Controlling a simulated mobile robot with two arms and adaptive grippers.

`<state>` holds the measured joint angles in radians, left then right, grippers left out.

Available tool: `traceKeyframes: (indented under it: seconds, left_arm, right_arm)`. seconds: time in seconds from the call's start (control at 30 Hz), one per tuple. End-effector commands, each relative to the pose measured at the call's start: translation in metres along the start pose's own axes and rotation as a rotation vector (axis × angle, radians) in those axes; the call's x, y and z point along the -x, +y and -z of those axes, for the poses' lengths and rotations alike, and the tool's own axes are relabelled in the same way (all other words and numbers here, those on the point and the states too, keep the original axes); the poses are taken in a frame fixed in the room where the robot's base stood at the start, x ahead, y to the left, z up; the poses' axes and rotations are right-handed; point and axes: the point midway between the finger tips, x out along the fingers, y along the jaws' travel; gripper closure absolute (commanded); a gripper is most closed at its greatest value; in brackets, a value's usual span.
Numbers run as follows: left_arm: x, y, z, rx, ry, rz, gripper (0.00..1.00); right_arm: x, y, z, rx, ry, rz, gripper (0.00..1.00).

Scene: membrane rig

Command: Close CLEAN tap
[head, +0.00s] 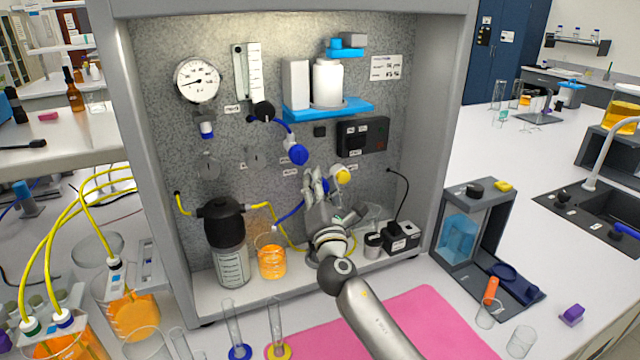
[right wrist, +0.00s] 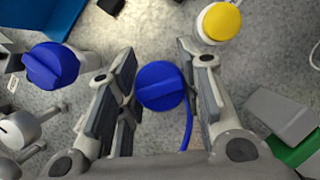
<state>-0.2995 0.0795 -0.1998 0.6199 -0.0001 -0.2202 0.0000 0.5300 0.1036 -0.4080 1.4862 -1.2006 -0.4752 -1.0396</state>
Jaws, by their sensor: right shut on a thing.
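My right gripper (head: 316,184) reaches up to the grey back panel of the rig. In the right wrist view its fingers stand either side of a blue tap knob (right wrist: 161,86), shut on it. This lower blue knob (head: 324,185) is partly hidden by the fingers in the head view. A blue tube runs down from it. A yellow tap knob (head: 342,174) is just to its right, and another blue tap knob (head: 297,154) is above left. The small labels by the taps are too small to read, so I cannot tell which says CLEAN. My left gripper is out of view.
A beaker of orange liquid (head: 271,261) and a dark-capped bottle (head: 229,255) stand on the rig floor left of my right arm. A black-and-white device (head: 400,237) is to the right. A pink mat (head: 430,320) lies in front.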

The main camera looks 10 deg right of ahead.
Motion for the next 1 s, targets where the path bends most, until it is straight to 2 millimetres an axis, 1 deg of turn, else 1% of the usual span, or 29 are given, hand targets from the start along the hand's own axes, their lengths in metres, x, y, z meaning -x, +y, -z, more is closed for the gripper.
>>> traceKeyframes:
  seconds: [0.37,0.6,0.8,1.0]
  left_arm:
    - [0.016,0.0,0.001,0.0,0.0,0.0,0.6]
    - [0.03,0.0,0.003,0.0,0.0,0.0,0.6]
    - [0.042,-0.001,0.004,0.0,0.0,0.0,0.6]
    - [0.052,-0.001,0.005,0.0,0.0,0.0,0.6]
  right_arm:
    - [0.0,0.001,-0.001,-0.334,0.001,0.138,0.9]
    - [0.0,0.001,-0.001,-0.542,0.001,0.226,0.9]
    - [0.0,0.0,-0.001,-0.7,0.001,0.292,0.9]
    - [0.0,-0.001,0.0,-0.823,0.001,0.344,0.9]
